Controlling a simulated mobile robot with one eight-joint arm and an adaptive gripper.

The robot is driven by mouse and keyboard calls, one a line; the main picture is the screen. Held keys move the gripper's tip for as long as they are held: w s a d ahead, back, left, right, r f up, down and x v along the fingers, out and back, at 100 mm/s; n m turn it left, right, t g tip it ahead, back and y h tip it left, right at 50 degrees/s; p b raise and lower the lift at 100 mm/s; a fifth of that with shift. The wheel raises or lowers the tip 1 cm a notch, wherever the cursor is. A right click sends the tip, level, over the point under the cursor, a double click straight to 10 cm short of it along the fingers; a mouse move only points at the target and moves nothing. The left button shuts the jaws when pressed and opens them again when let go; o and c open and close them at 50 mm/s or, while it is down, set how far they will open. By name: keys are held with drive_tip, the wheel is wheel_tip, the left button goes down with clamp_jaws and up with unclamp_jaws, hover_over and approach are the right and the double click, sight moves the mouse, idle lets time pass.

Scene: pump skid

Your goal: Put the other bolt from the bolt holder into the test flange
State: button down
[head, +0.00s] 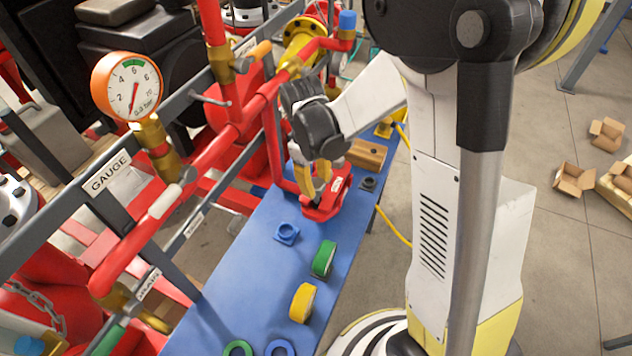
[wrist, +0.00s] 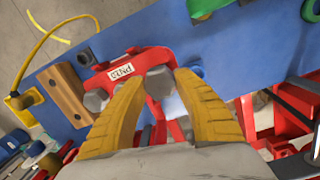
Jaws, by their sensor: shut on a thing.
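The red test flange (head: 330,196) with a white label stands on the blue bench top; it also shows in the wrist view (wrist: 150,58). My gripper (head: 316,192) points down over it. In the wrist view its yellow fingers (wrist: 160,76) are shut on a grey bolt (wrist: 158,84), whose head shows between the fingertips at the flange. I cannot tell how deep the bolt sits. Another grey bolt head (wrist: 95,101) shows at the flange beside the left finger. The wooden bolt holder (head: 368,152) stands behind the flange; it also shows in the wrist view (wrist: 66,92).
Red pipes and a pressure gauge (head: 128,85) stand left of the bench. A small black part (head: 368,183) lies right of the flange. A blue square part (head: 287,233), a green roll (head: 324,258) and a yellow roll (head: 303,302) lie nearer. Bare bench lies between them.

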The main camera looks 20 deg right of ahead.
sight(316, 201)
drive_tip(key=shift+f+b, duration=1.95)
drive_tip(key=shift+f, duration=0.2)
drive_tip(key=c, duration=0.9)
unclamp_jaws()
drive_tip(key=shift+r, duration=0.15)
drive_tip(key=r, duration=0.7)
drive_tip(key=a+r, duration=0.1)
drive_tip(key=r, duration=0.3)
drive_tip(key=shift+w+r, duration=0.35)
drive_tip(key=shift+s+r+t+b, duration=0.15)
drive_tip(key=shift+s+t+b, duration=0.15)
drive_tip(key=shift+s+b, duration=0.15)
drive_tip(key=s+m+t+b, duration=0.2)
drive_tip(key=s, duration=0.2)
drive_tip(key=s+f+m+t+b, duration=0.1)
drive_tip(key=s+m+t+b, duration=0.1)
drive_tip(key=s+t, duration=0.1)
drive_tip(key=s+d+m+t+y+b, duration=0.1)
drive_tip(key=s+m+t+b, duration=0.1)
drive_tip(key=s, duration=0.2)
drive_tip(key=shift+s+f, duration=0.3)
drive_tip(key=shift+s, duration=0.05)
